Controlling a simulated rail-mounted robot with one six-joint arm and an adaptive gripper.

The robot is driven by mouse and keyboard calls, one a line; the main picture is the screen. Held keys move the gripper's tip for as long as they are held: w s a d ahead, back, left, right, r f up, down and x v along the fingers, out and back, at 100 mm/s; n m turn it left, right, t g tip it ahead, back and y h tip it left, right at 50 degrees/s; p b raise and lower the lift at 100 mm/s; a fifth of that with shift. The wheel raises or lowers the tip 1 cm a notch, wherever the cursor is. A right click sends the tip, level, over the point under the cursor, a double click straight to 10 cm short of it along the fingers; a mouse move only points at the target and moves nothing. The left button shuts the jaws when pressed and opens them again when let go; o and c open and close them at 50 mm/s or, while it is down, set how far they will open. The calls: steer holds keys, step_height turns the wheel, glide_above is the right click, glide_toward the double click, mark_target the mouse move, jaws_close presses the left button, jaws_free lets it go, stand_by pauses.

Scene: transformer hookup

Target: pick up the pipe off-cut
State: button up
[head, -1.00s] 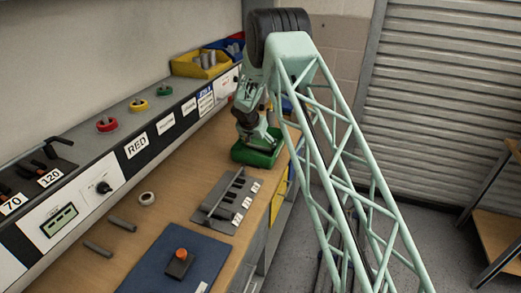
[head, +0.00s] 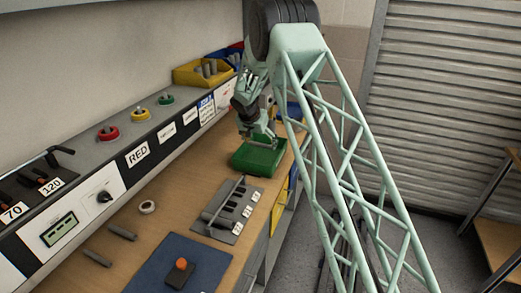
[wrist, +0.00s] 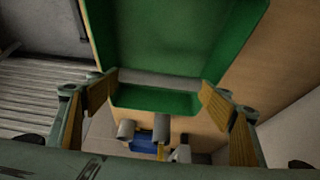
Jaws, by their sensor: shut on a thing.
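My gripper (head: 260,137) is just above the green tray (head: 250,168) at the far end of the bench. In the wrist view its two tan-padded fingers (wrist: 160,92) stand at either end of a grey cylindrical piece, the pipe off-cut (wrist: 160,79). The gripper is shut on it, and it lies crosswise between the pads. The green tray (wrist: 180,35) fills the upper middle behind it and its visible floor looks bare. The off-cut is too small to make out clearly in the head view.
Two grey rods (head: 122,232) and a pale ring (head: 147,207) lie on the near bench. A grey plate with labelled parts (head: 229,212) and a blue mat (head: 160,275) are nearer. A yellow bin (head: 188,76) holding grey cylinders stands behind. The wall panel borders the left.

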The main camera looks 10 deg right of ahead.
steer(key=shift+r, duration=1.45)
